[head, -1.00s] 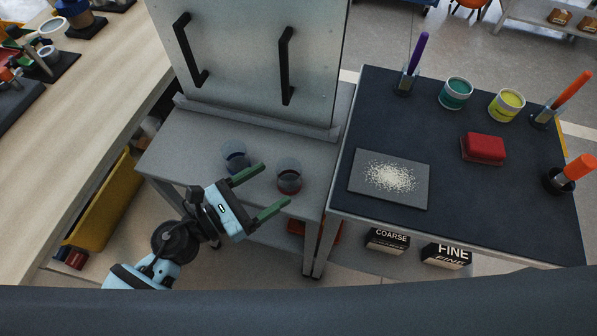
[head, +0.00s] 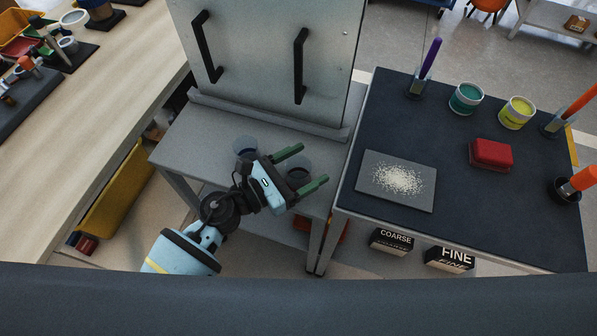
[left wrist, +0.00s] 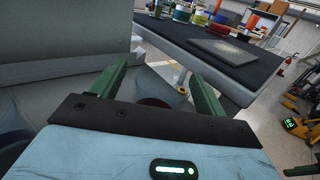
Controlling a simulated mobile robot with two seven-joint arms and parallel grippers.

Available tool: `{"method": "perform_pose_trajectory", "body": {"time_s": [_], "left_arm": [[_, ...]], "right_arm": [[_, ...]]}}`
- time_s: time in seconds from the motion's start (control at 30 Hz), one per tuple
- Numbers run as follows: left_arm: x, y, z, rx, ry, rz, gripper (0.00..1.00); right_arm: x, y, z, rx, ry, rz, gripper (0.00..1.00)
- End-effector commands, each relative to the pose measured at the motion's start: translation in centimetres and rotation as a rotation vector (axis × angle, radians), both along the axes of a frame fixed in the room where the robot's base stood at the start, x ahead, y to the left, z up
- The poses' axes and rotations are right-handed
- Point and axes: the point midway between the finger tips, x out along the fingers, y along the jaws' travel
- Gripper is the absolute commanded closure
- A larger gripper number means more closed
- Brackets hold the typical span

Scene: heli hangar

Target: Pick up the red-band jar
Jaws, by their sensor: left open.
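Two clear jars with dark contents stand on the grey bench. The right one, the red-band jar (head: 299,165), showed a reddish lower part earlier; its band is now hard to see behind my gripper. The left jar (head: 245,146) stands apart from it, partly behind my gripper. My left gripper (head: 314,164) is open, its green fingers pointing right, one on each side of the red-band jar in the head view. I cannot tell their height relative to it. In the left wrist view a dark reddish round patch (left wrist: 153,102) shows between the fingers. My right gripper is not in view.
An upright grey panel (head: 265,55) with two black handles stands behind the jars. The dark-topped table (head: 455,215) on the right holds a grit-covered plate (head: 372,193), a red block (head: 491,154), two paint tins and several brush holders. A long wooden counter (head: 120,115) runs along the left.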

Motion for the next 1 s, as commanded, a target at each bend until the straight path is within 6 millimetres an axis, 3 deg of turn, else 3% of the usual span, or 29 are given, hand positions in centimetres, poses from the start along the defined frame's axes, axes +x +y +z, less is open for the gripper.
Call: {"method": "perform_pose_trajectory", "body": {"time_s": [0.3, 0.67, 1.0], "left_arm": [[0.25, -0.47, -0.08, 0.001, 0.001, 0.0, 0.26], [0.25, -0.44, -0.08, 0.001, 0.001, 0.0, 0.74], [0.27, -0.43, 0.25, 0.002, -0.001, -0.001, 0.76]], "right_arm": [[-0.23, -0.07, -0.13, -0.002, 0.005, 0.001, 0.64], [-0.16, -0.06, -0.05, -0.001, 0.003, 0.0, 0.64], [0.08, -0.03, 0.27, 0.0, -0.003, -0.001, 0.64]]}}
